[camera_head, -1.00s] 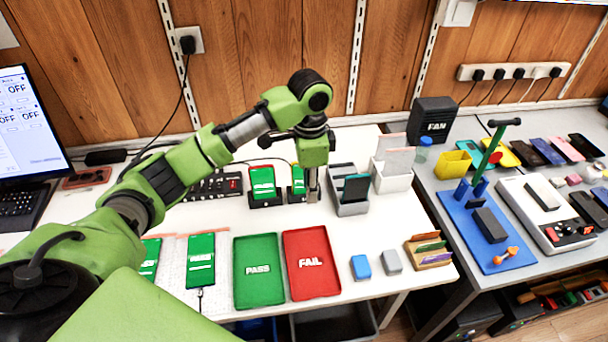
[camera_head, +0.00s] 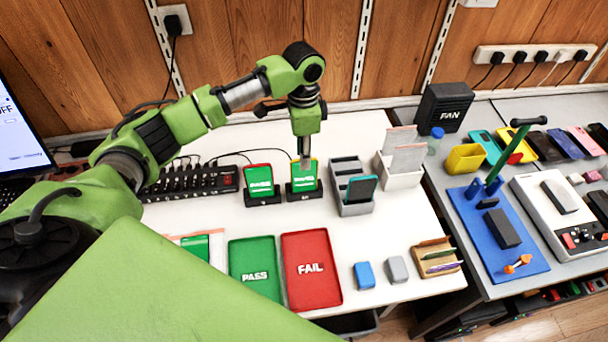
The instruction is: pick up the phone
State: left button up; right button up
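Several phones are in view, and I cannot tell which one the task means. Two with lit green screens stand tilted in black stands: a left one (camera_head: 259,183) and a right one (camera_head: 300,181). My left gripper (camera_head: 305,163) points down at the upper part of the right phone, covering some of it. I cannot tell whether they touch, and the fingers are seen too narrowly to judge their opening. A dark phone (camera_head: 361,189) leans in a grey rack (camera_head: 357,208). Another green-screened phone (camera_head: 196,246) lies at the left, partly hidden. My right gripper is out of view.
A green PASS tray (camera_head: 257,294) and a red FAIL tray (camera_head: 324,292) lie in front. A black power strip (camera_head: 190,181) is left of the stands. A blue block (camera_head: 365,275) and a grey block (camera_head: 397,270) sit right of the trays. White table between is clear.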

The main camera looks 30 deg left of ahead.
aim_at(304, 172)
pick_arm(q)
jog(key=shift+w+f, duration=0.1)
jog(key=shift+f, duration=0.5)
notch_tip(304, 172, down, 6)
jog(key=shift+d+r+p, duration=0.1)
jog(key=shift+p, duration=0.7)
grip_shut()
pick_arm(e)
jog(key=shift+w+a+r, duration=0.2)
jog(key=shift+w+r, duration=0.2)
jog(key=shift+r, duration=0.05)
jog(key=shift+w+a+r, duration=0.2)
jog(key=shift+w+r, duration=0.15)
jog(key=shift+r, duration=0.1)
